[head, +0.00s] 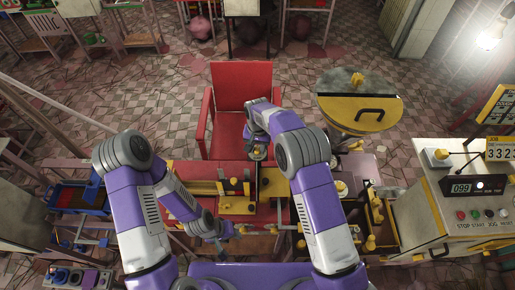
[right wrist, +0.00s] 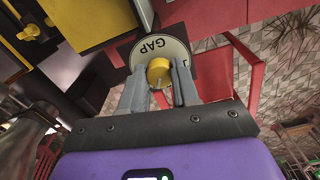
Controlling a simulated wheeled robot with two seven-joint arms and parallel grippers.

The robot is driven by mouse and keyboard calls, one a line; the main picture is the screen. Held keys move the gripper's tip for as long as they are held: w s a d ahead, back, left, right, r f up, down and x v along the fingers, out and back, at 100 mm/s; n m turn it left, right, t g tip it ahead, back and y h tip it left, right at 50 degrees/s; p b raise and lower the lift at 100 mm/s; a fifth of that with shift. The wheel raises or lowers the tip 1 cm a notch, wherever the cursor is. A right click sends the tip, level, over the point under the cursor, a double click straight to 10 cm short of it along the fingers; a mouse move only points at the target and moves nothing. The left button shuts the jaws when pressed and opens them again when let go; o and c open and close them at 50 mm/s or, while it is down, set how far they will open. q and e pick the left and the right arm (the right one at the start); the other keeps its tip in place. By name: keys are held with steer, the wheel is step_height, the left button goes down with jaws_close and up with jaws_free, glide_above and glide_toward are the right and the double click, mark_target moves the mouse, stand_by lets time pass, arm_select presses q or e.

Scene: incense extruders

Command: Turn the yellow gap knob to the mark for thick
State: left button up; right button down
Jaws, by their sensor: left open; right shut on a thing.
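The yellow gap knob (right wrist: 158,68) sits in the middle of a pale round dial (right wrist: 151,44) lettered GAP, which appears upside down in the right wrist view. My right gripper (right wrist: 159,80) has its two grey fingers closed on either side of the knob. The fingers hide the dial's lower part, and I cannot read a thick mark. In the head view my right gripper (head: 257,151) is at the far side of the yellow and dark machine (head: 237,205), and the knob is too small to make out. My left gripper (head: 226,232) is open and empty near the machine's front left.
A red chair (head: 241,85) stands just behind the machine. A round yellow-topped table (head: 335,105) is at the back right. A control box (head: 455,215) with a display reading 099 stands at the right. A blue tray (head: 80,197) is at the left.

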mark_target(258, 149)
steer(key=n+b, duration=0.1)
steer(key=n, duration=0.2)
steer(key=shift+n+b, duration=0.6)
steer(key=shift+n, duration=0.6)
steer(key=c, duration=0.8)
jaws_free()
steer(key=shift+r, duration=0.1)
step_height(258, 149, up, 7)
steer(key=shift+r, duration=0.2)
